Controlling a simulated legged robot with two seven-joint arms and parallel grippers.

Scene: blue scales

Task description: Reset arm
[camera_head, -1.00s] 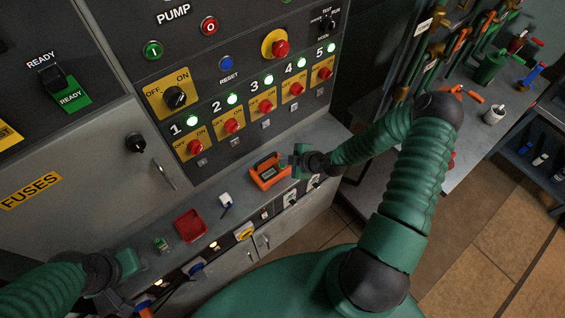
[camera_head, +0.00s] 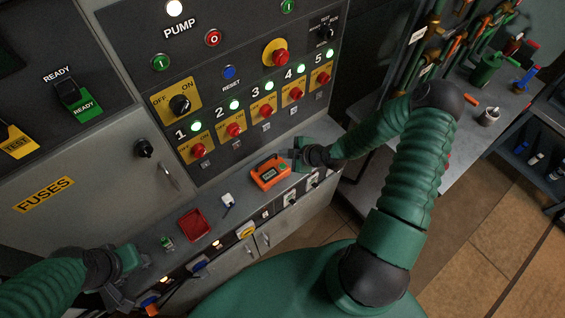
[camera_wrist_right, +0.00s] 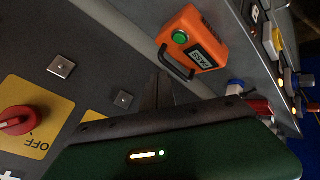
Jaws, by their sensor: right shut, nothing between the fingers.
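My right gripper (camera_head: 289,154) is shut and empty, just above and right of the orange tester (camera_head: 271,173) on the grey ledge. In the right wrist view its dark fingers (camera_wrist_right: 160,88) are together. There the orange tester (camera_wrist_right: 192,42) lies beyond the fingertips, apart from them, with a green button, a black handle and a display that seems to read PASS. My left gripper (camera_head: 125,300) is at the lower left by the ledge's front edge; its fingers are too dark to tell their state.
The ledge (camera_head: 228,186) also holds a red tray (camera_head: 194,225), a small white item (camera_head: 228,200) and a small green item (camera_head: 167,243). The control panel (camera_head: 217,102) with lit green lamps and red knobs rises behind. A tool bench (camera_head: 465,150) stands right.

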